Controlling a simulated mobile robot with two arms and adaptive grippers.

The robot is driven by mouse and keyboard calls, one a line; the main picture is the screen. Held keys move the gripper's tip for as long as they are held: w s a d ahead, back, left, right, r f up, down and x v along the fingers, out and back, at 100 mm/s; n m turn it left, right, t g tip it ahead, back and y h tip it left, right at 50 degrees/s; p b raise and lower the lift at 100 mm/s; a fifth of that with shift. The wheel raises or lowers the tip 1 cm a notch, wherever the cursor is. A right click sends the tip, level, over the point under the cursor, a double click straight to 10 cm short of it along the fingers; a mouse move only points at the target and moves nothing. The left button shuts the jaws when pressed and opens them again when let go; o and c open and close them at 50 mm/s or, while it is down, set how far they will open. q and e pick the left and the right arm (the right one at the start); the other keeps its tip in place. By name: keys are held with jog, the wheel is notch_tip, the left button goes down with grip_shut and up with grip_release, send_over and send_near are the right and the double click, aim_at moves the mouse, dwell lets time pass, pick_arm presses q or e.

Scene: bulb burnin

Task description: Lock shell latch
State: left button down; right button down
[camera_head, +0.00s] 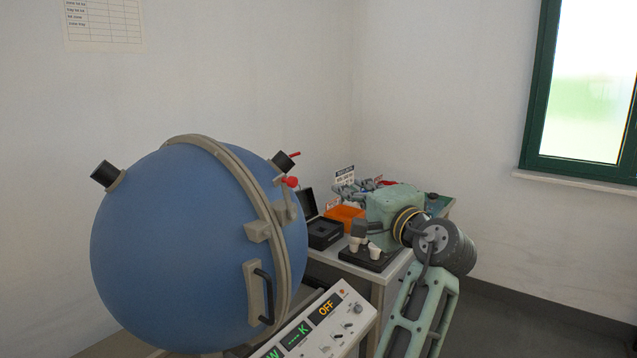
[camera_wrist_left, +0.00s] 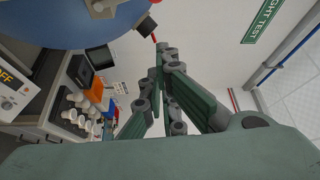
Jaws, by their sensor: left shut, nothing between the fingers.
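The blue sphere shell (camera_head: 180,250) stands at left in the head view, with a beige band (camera_head: 262,200) around it. A latch with a red knob (camera_head: 290,182) sits on the band at the sphere's upper right side. Whether it is locked I cannot tell. My left gripper (camera_head: 348,188) is to the right of the knob, apart from it in the picture, its fingers partly lost against the clutter behind. In the left wrist view the fingers (camera_wrist_left: 167,55) come together, shut and empty, close in the picture to a black cylinder (camera_wrist_left: 147,25) and a red rod (camera_wrist_left: 153,37). My right gripper is not in view.
A control panel (camera_head: 315,322) reading OFF stands in front of the sphere. The bench behind holds an open black case (camera_head: 325,232), an orange bin (camera_head: 345,215) and a black holder with white bulbs (camera_head: 368,258).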

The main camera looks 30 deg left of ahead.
pick_arm(q)
jog(key=w+a+p, duration=0.1)
jog(key=a+p, duration=0.5)
jog(key=a, duration=0.3)
jog(key=shift+w+a, duration=0.2)
jog(key=shift+w, duration=0.05)
dwell(0.5)
